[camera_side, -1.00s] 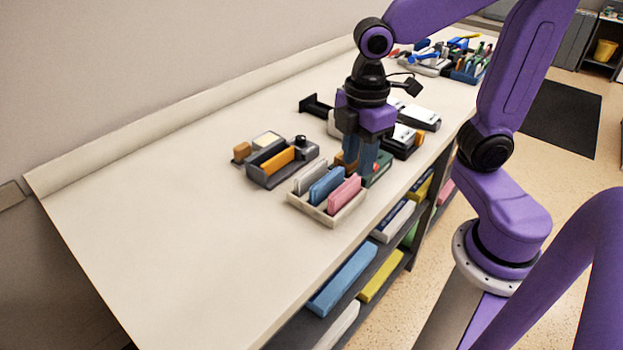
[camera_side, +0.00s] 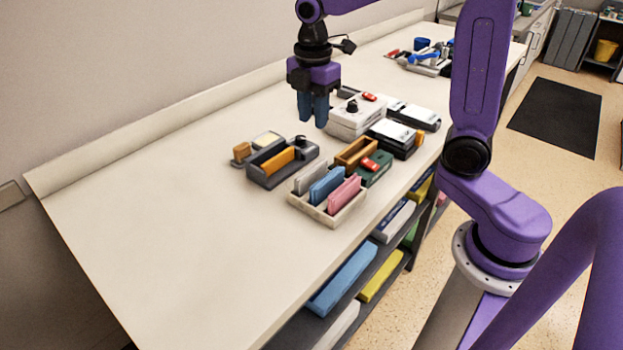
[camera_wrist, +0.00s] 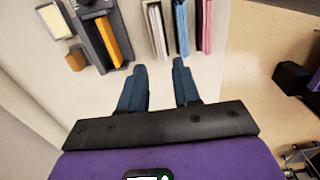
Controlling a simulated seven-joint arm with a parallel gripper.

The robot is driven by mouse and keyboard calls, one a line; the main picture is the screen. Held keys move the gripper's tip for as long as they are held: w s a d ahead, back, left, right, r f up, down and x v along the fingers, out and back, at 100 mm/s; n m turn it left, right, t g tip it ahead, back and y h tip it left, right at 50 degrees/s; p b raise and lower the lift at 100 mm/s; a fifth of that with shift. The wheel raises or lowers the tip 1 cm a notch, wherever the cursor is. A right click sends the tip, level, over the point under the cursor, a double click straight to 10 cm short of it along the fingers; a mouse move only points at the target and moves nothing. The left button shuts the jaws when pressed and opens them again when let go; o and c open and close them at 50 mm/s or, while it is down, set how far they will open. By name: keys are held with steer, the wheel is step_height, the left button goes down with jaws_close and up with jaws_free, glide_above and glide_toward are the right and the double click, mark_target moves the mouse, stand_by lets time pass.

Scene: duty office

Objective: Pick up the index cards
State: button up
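A cream tray (camera_side: 330,219) near the front edge of the table holds upright card stacks in separate slots: grey-white cards (camera_side: 310,177), blue cards (camera_side: 327,185) and pink cards (camera_side: 345,194). The wrist view shows the white (camera_wrist: 156,28), blue (camera_wrist: 181,27) and pink (camera_wrist: 205,25) stacks at the top. Which of these are the index cards I cannot tell. My gripper (camera_side: 314,122) points down above the table, behind the tray and apart from it. In the wrist view its fingers (camera_wrist: 158,67) are spread with bare table between them.
Left of the tray is a dark organiser (camera_side: 268,179) with an orange block. To the right are an open wooden box (camera_side: 356,153), a green box (camera_side: 377,170), a white device (camera_side: 355,116) with a black knob and black-and-white devices (camera_side: 394,134). The table's left part is clear.

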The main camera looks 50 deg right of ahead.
mark_target(311, 168)
step_height(311, 168, down, 15)
steer(key=shift+w+a+f, duration=0.1)
stand_by(0.6)
jaws_close()
